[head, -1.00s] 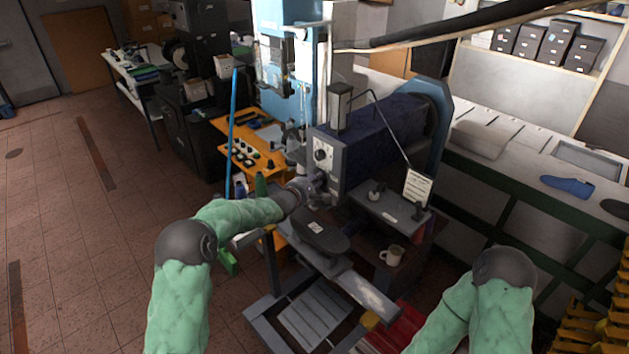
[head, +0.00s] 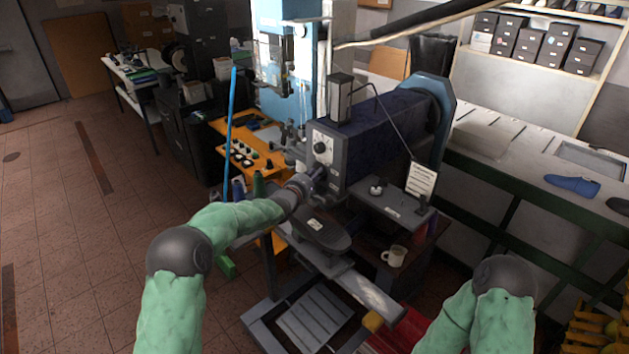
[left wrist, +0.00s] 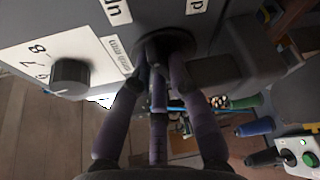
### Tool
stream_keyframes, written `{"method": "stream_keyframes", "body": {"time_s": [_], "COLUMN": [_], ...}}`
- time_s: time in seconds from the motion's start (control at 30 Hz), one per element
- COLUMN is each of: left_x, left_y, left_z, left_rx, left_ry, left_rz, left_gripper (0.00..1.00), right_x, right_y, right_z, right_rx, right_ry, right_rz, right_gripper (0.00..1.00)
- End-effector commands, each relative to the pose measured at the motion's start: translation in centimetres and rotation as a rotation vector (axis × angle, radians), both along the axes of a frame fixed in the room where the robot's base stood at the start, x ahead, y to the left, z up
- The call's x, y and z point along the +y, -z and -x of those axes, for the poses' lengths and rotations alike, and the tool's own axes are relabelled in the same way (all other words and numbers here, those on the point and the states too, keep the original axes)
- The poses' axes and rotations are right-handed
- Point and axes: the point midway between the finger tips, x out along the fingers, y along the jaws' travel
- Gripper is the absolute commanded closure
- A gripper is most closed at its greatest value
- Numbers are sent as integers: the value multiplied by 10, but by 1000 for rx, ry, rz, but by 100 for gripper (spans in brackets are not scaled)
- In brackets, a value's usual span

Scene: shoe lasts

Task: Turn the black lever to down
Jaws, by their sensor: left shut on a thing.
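The black lever (left wrist: 166,44) has a dark round hub on the machine's grey front face in the left wrist view. My left gripper (left wrist: 160,72) has its dark fingers closed in around the lever just at the hub. The fingers hide much of the lever, so its exact tilt cannot be told. In the head view my left gripper (head: 318,176) reaches the machine's front face (head: 324,165) below the dial, and the lever is hidden there. Cut-off white labels sit near the hub. My right gripper is out of view; only part of that arm shows.
A dial (left wrist: 70,77) on a white numbered plate sits beside the hub. A dark shoe-shaped plate (head: 322,235) lies below my left gripper. A mug (head: 394,256) stands on the lower shelf. A blue pole (head: 231,130) and an orange bench (head: 240,150) are behind.

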Motion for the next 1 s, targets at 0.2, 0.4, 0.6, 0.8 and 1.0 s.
{"method": "stream_keyframes", "body": {"time_s": [0.2,0.4,0.6,0.8,1.0], "left_x": [0,0,0,2,12], "left_y": [2,2,1,0,-4], "left_z": [0,0,0,5,26], "left_rx": [3,4,3,2,2], "left_ry": [1,0,0,0,-1], "left_rz": [-3,-2,-1,-1,-1], "left_gripper": [100,71,71,71,71], "right_x": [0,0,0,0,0], "right_y": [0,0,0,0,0], "right_z": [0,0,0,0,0], "right_rx": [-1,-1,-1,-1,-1], "right_ry": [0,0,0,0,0], "right_rz": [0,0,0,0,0], "right_gripper": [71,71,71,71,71]}}
